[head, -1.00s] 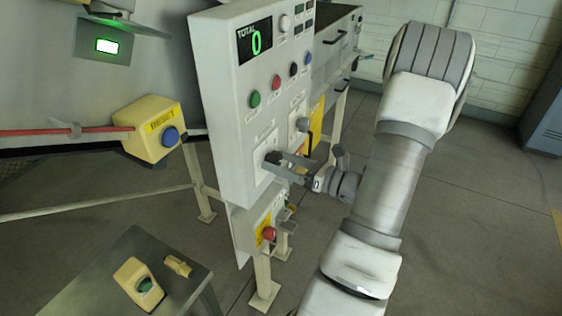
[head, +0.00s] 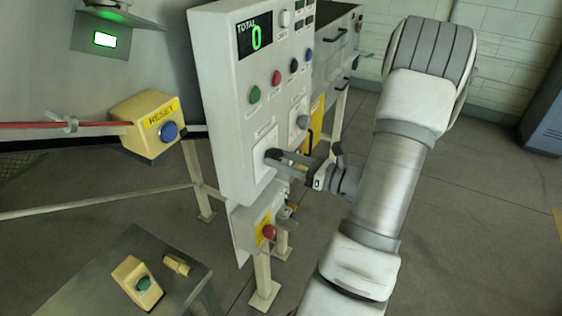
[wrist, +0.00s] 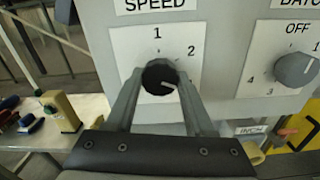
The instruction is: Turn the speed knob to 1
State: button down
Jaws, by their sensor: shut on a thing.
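The dark round speed knob (wrist: 158,72) sits on a white plate (wrist: 187,47) under the label SPEED in the wrist view. The plate shows 1 straight above the knob and 2 to its upper right. A short pale mark on the knob's face lies right and slightly below its centre; no number is visible there. My gripper (wrist: 160,80) is shut on the knob, one finger on each side. In the head view, my gripper (head: 281,161) reaches the panel from the right, its fingers partly covering the knob.
The grey batch knob (wrist: 296,70) is close on the right, marked OFF, 1, 3 and 4. Above on the control panel (head: 225,120) are green (head: 254,95), red and blue buttons and a TOTAL display reading 0. A yellow RESET box (head: 148,125) stands left.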

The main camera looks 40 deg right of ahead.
jog(key=n+b, duration=2.2)
jog(key=b, duration=0.8)
jog(key=shift+f+b, duration=0.2)
jog(key=shift+b, duration=0.15)
jog(key=shift+r+n+b, duration=0.15)
jog(key=shift+n+b, duration=0.25)
jog(key=shift+b, duration=0.2)
jog(key=shift+r, duration=0.1)
jog(key=shift+c, duration=1.4)
grip_release()
jog(key=shift+s, duration=0.1)
